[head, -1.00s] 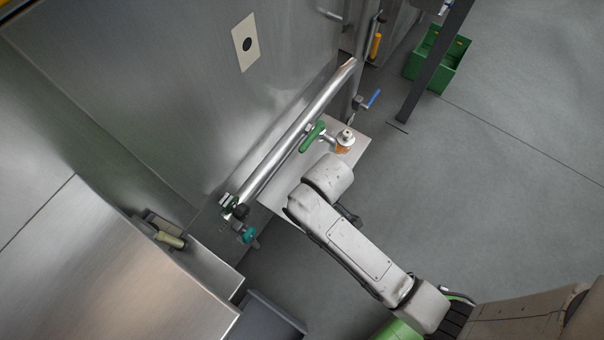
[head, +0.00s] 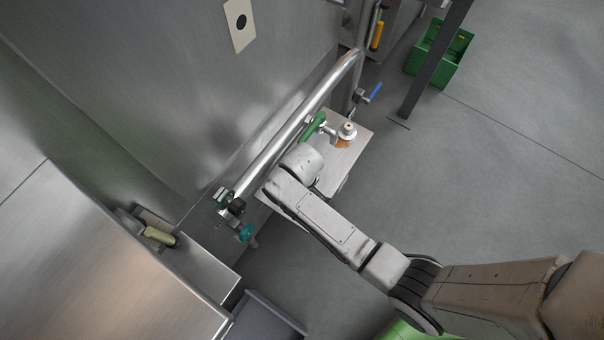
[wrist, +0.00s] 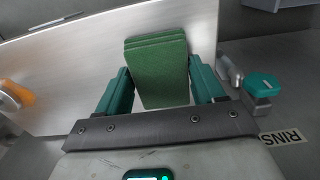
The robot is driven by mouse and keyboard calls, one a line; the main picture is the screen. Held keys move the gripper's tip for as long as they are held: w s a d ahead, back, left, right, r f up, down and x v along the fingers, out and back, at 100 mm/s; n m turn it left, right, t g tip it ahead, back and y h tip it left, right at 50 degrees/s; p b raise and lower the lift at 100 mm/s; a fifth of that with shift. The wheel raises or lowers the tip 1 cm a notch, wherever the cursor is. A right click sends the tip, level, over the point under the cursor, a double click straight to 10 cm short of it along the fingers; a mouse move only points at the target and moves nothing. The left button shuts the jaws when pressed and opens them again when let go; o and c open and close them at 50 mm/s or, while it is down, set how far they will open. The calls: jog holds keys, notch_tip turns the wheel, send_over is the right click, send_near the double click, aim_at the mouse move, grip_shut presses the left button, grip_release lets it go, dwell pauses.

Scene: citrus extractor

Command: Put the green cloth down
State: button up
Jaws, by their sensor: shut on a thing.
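The green cloth (wrist: 159,70) is a folded, layered pad held between the two teal fingers of my gripper (wrist: 159,78) in the wrist view. My gripper is shut on it. The cloth is in front of a flat steel shelf (wrist: 75,72); I cannot tell whether it touches the shelf. In the head view the steel shelf (head: 347,166) shows beside the pipe, with my arm's end over its near left part. The arm hides my gripper and the cloth there.
A steel pipe (head: 290,130) runs along the shelf's wall side. A green-handled valve (head: 313,128) and a fitting with an orange part (head: 346,136) are at the shelf's far end. A teal knob (wrist: 262,84) is right of my gripper. A green crate (head: 438,58) stands on the floor.

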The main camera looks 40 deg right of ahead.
jog(key=shift+f, duration=0.1)
jog(key=o, duration=1.1)
jog(key=shift+o, duration=0.2)
notch_tip(320, 180, up, 12)
jog(key=p, duration=0.4)
jog(key=s+d+r+m, duration=0.2)
jog(key=s+d+r, duration=0.1)
jog(key=s, duration=0.5)
jog(key=s+d+r+m+t, duration=0.1)
jog(key=s+d+r, duration=0.3)
jog(key=s, duration=0.4)
jog(key=shift+d+m, duration=0.35)
jog(key=shift+m, duration=0.15)
jog(key=shift+s, duration=0.1)
